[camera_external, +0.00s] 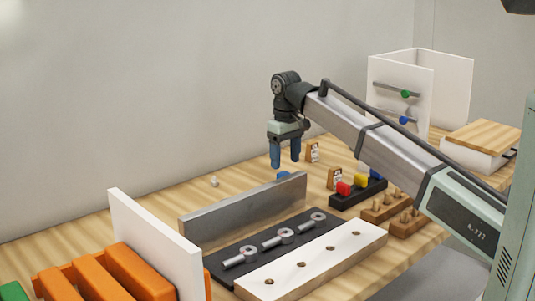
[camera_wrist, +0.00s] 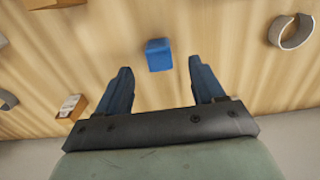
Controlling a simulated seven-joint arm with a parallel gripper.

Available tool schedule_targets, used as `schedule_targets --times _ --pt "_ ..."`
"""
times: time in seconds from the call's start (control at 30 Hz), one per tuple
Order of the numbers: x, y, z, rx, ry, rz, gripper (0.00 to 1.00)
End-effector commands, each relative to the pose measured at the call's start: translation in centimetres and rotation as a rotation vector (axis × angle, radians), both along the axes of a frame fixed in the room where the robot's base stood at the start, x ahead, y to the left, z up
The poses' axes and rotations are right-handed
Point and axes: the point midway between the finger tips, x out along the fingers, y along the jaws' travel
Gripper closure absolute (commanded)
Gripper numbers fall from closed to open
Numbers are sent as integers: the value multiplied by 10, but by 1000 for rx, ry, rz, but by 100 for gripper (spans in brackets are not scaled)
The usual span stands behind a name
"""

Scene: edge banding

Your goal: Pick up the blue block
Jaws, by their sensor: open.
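The blue block (camera_wrist: 158,55) lies on the wooden table in the wrist view, ahead of and between my two fingers, touching neither. In the external view only a small part of the blue block (camera_external: 284,175) shows behind the grey metal plate. My gripper (camera_external: 285,165) hangs above the table behind that plate, with its blue fingers pointing down. Its fingers are apart and empty, and my gripper (camera_wrist: 163,82) also shows so in the wrist view.
The upright grey plate (camera_external: 243,210) stands just in front of the block. A dark tray (camera_external: 358,193) with red, yellow and blue pieces is to the right. Small wooden blocks with labels (camera_external: 312,152) stand nearby. Orange pieces (camera_external: 110,273) and a white panel (camera_external: 155,245) are at lower left.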

Motion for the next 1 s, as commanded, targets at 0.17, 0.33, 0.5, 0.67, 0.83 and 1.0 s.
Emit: schedule_targets --times 0.17,0.33,0.5,0.67,0.83,1.0 --pt "0 0 -14 -1 1 0 32" --pt "2 1 -23 -1 1 -1 32" --pt "7 4 -44 -1 1 -1 32" --pt "7 4 -63 -1 1 -1 32" --pt "7 4 -66 0 0 -1 32" --pt "7 5 -66 0 0 -1 39"
